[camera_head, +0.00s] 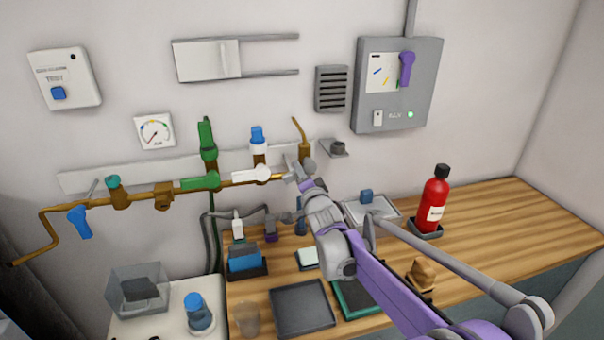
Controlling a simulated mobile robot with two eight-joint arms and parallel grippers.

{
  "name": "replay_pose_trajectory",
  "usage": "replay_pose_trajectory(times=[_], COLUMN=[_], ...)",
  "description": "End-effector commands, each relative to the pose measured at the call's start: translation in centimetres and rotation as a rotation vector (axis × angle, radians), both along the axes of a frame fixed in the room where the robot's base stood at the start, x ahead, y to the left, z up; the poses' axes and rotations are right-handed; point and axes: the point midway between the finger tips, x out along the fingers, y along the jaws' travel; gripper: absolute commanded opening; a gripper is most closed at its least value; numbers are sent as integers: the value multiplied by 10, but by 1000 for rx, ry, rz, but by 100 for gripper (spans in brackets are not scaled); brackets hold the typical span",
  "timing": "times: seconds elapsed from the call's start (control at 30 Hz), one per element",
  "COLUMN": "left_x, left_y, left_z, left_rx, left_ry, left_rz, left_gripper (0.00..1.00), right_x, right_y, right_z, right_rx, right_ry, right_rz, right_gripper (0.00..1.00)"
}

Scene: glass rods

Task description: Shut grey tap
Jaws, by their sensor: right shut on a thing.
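A brass pipe (235,180) runs along the wall with several taps on it. My right gripper (297,173) is at the pipe's right end, by the upright brass fitting (304,150). It is shut on a grey part there, which looks like the grey tap's handle. The gripper and wrist cover most of that tap, so its handle angle cannot be told. The white tap (252,174) is just left of the gripper, its handle along the pipe. The blue tap handle (80,222) hangs down at far left. My left gripper is not in view.
A wooden bench (490,225) below carries a red bottle (433,200), a dark tray (302,308) and small items. A clear box (139,287) stands at lower left. A grey wall box (398,85) is at upper right. The bench's right side is clear.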

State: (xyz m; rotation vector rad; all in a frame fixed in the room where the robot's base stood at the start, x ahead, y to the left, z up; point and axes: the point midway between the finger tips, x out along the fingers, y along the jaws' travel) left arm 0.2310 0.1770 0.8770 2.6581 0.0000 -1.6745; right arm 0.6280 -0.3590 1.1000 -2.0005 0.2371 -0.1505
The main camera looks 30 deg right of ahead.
Motion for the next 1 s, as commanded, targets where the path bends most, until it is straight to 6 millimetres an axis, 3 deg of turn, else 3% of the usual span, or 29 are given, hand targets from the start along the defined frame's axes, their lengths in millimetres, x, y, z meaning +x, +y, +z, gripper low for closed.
replay_pose_trajectory(times=[0.5, 1.0], left_x=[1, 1], left_y=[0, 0], left_z=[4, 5], left_rx=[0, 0], left_ry=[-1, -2], left_rz=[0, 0], left_gripper=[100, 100], right_x=[1, 1], right_y=[3, 3], right_z=[10, 13], right_rx=[359, 446], right_ry=[-86, -107], right_rz=[0, 0], right_gripper=[0, 0])
